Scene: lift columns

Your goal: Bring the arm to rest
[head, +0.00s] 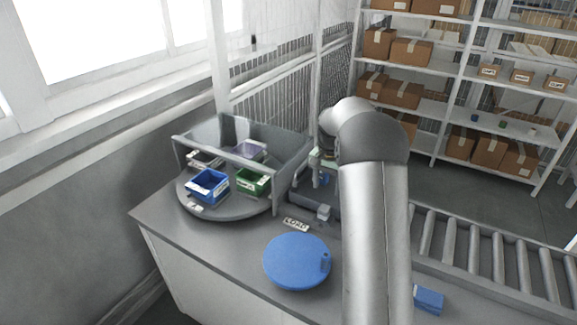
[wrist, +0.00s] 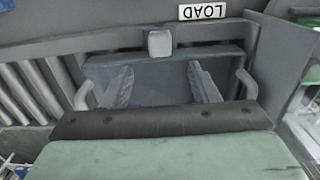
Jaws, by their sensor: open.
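My arm rises through the middle of the head view and bends away at its elbow, hiding most of its far end. My gripper (wrist: 161,76) shows in the wrist view with its two dark grey fingers apart and nothing between them. It is above a grey tray-like fixture (wrist: 160,58) with a small light knob and curved side handles. That fixture is partly visible beside my arm in the head view (head: 323,213). A white LOAD label (wrist: 202,11) lies beyond it, also visible on the bench in the head view (head: 296,224).
A round turntable (head: 235,208) with grey dividers holds a blue bin (head: 208,187), a green bin (head: 253,182) and others. A blue disc (head: 297,261) lies on the bench. A roller conveyor (head: 485,262) runs right; a blue object (head: 428,300) sits near my arm. Shelves with boxes stand behind.

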